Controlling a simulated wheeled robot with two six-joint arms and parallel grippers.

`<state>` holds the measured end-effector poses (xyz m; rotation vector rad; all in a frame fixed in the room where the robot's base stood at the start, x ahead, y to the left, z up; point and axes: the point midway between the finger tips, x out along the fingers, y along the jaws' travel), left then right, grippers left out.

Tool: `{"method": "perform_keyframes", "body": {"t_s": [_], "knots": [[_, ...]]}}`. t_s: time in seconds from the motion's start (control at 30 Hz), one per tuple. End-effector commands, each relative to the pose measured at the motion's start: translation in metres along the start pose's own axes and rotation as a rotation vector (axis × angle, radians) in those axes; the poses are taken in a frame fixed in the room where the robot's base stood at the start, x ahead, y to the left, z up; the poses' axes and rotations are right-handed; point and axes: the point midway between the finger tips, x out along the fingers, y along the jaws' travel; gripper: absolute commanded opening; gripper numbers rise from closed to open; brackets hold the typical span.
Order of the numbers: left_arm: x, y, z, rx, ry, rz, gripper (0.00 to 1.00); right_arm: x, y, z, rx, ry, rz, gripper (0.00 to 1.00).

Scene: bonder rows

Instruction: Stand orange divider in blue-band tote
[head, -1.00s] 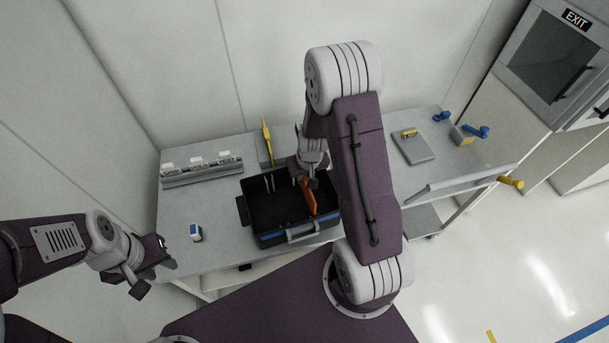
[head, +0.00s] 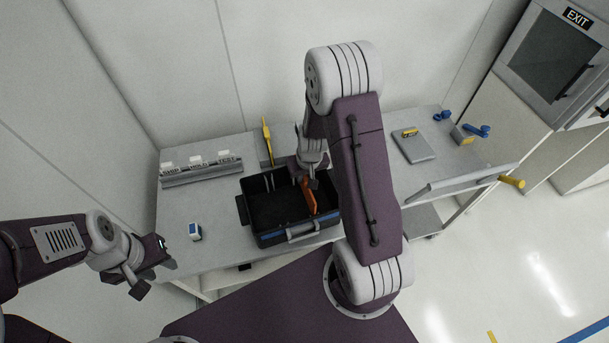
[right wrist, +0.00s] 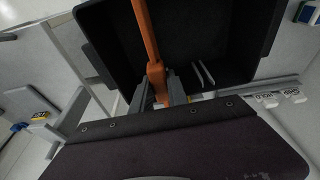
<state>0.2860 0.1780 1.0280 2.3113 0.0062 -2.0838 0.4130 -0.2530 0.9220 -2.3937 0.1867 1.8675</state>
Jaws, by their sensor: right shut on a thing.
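The orange divider (head: 309,196) stands on edge inside the right part of the black tote with a blue band (head: 262,243) on the table. My right gripper (head: 304,178) is over the tote's back right part and shut on the divider. In the right wrist view the divider (right wrist: 147,35) runs out from between the fingers (right wrist: 160,86) into the black tote (right wrist: 205,30). I cannot tell whether its lower edge touches the floor. My left gripper (head: 162,258) is empty at the table's left front; its jaws look parted.
A labelled rack (head: 201,170) stands at the back left, and a yellow tool (head: 267,140) stands behind the tote. A small blue-white bottle (head: 195,231) is left of the tote. A grey tablet (head: 413,146) lies to the right. My right arm hides the middle of the table.

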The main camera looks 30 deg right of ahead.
Motion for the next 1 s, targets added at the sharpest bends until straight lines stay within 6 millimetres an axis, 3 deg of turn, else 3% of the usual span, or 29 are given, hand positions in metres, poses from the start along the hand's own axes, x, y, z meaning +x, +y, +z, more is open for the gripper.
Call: {"method": "perform_keyframes", "body": {"t_s": [0.47, 1.0], "knots": [[0.026, -0.001, 0.003, 0.000, 0.000, 0.000, 0.36, 0.025, 0.000, 0.006, 0.000, 0.000, 0.000, 0.00], [0.025, -0.001, 0.003, 0.000, 0.000, 0.000, 0.36, 0.024, 0.000, 0.006, 0.000, 0.000, 0.000, 0.00]]}}
